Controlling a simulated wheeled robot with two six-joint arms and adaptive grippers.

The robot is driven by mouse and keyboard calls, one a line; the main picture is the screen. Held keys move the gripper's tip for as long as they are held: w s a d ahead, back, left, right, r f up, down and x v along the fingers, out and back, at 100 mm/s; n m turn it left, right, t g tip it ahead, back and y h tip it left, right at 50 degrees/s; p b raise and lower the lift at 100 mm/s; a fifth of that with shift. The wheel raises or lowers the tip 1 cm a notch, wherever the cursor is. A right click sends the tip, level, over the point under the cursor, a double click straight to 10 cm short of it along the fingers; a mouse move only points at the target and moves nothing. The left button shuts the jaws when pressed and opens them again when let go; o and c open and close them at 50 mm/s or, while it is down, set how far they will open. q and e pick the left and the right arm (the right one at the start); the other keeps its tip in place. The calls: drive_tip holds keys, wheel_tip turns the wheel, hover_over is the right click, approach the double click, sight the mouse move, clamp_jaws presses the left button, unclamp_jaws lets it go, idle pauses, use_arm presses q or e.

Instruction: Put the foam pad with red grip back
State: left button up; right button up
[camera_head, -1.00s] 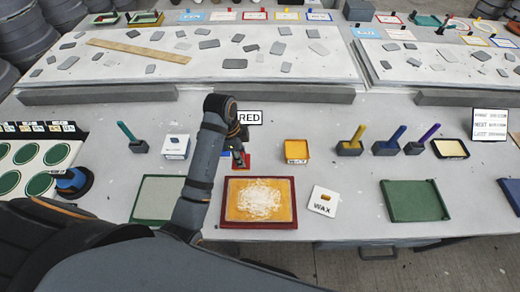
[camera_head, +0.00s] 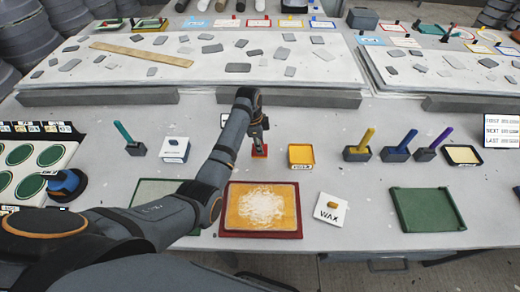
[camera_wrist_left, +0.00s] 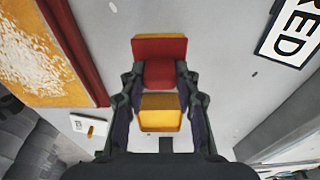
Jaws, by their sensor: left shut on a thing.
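My left gripper (camera_head: 258,143) hangs over the table, just beyond the red-framed mould. In the left wrist view, it is shut on the red grip (camera_wrist_left: 160,74) of the foam pad. The red pad with a yellow strip (camera_wrist_left: 160,47) shows past the fingertips. In the head view, the pad (camera_head: 260,151) is a small red patch under the gripper. Whether it touches the table I cannot tell. The RED sign (camera_wrist_left: 291,33) stands to the right in the wrist view; the arm largely hides it in the head view. My right gripper is out of view.
A yellow wax tin (camera_head: 301,156) stands right of the pad. Yellow, blue and purple grips in dark blocks stand further right. A grey bar (camera_head: 290,97) lies behind.

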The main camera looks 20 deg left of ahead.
sight(255, 149)
use_arm(q)
drive_tip(key=shift+w+f, duration=0.1)
drive_tip(key=shift+f, duration=0.1)
drive_tip(key=shift+f+p, duration=0.45)
drive_tip(key=shift+f, duration=1.1)
drive_tip(key=shift+f, duration=0.15)
drive_tip(key=o, duration=1.1)
wheel_tip(255, 149, up, 12)
drive_tip(key=a+b, duration=0.1)
drive_tip(key=shift+s+a, duration=0.25)
drive_tip(key=shift+a, duration=0.1)
